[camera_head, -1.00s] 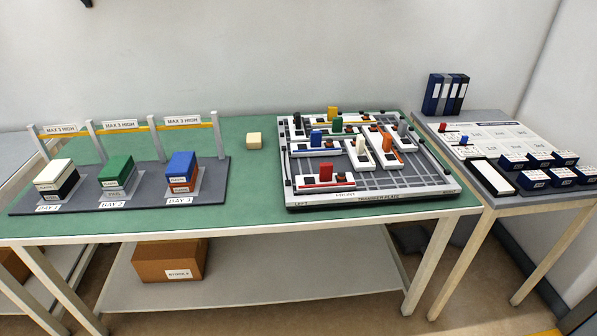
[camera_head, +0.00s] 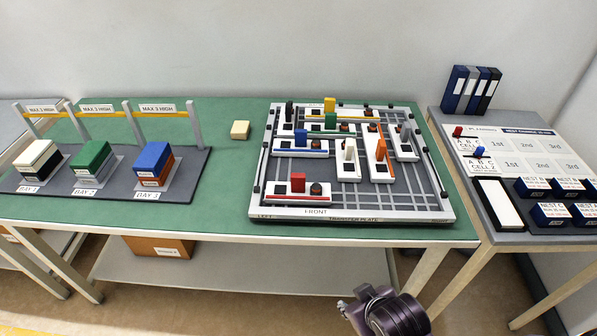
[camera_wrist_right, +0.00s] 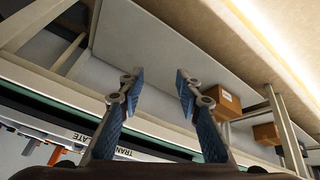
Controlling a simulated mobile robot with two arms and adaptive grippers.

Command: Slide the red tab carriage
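The red tab carriage (camera_head: 283,199) is a white block with a red front stripe and an upright red tab (camera_head: 297,182). It lies at the front left of the transfer plate (camera_head: 395,213). My right gripper (camera_head: 345,307) shows at the bottom of the head view, in front of the table and well apart from the carriage. In the right wrist view its two blue-padded fingers (camera_wrist_right: 159,82) are spread with nothing between them. The plate's edge shows at lower left of that view; the red tab carriage cannot be made out there. My left gripper is out of view.
Carriages with blue, green, yellow, black, white, orange and grey tabs stand behind the red one. The plate's front right grid is bare. A cream block (camera_head: 240,130) lies left of the plate. Stacked bays stand further left; a side table (camera_head: 450,190) stands right.

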